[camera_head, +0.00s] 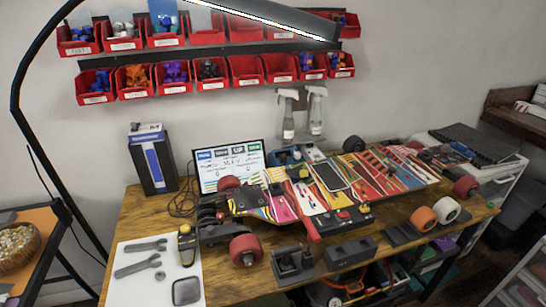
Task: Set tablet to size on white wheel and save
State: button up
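A tablet-like screen (228,160) stands tilted at the back left of the wooden workbench. It shows a row of blue, dark and green buttons along the top and marks on white below, too small to read. A white wheel (446,209) stands near the right front of the bench, next to an orange wheel (423,219). A dark flat device (328,176) lies on the striped longboard deck at mid-bench. My gripper is not in view.
A red wheel (246,250) on a truck overhangs the front left of the deck. A white mat (135,285) with wrenches lies at front left. Red bins (245,70) line the wall above. A black lamp (270,18) arches over the bench. Two spray bottles (288,118) stand behind.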

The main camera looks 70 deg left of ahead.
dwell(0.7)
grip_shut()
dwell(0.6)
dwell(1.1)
